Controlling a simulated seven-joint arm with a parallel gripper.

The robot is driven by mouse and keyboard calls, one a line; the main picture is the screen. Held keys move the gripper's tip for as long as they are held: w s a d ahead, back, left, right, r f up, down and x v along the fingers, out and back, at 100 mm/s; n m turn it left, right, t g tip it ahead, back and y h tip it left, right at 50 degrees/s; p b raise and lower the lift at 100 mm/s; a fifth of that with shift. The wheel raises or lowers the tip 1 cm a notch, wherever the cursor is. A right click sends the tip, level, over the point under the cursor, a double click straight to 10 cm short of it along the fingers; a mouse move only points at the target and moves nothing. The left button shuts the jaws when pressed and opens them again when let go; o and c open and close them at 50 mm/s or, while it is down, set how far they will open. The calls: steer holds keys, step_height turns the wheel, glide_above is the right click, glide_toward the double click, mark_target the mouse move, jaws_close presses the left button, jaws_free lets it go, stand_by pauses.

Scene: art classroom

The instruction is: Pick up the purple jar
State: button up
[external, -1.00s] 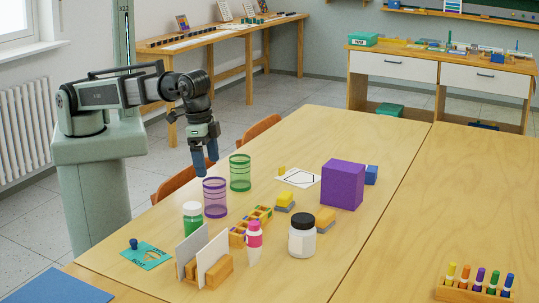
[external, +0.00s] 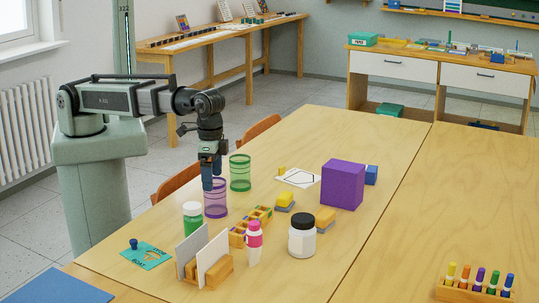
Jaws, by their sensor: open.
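The purple jar (external: 216,205) stands upright on the table as a clear cylinder with purple bands. It is behind the green-filled bottle and in front of and left of a similar green-banded jar (external: 240,172). My gripper (external: 208,184) points straight down at the top of the purple jar. Its blue fingers overlap the jar's upper left part in the picture. I cannot tell whether a finger is inside the rim, outside it or just above it. The gripper is open, and the gap between the fingers is hard to see from this side.
A purple box (external: 342,184) stands further right. The table's right half is mostly clear.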

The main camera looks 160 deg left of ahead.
mark_target(215, 198)
steer(key=shift+s+a+f, duration=0.1)
steer(key=shift+f, duration=1.45)
steer(key=shift+s+f, duration=0.1)
steer(key=shift+f, duration=1.4)
steer(key=c, duration=1.1)
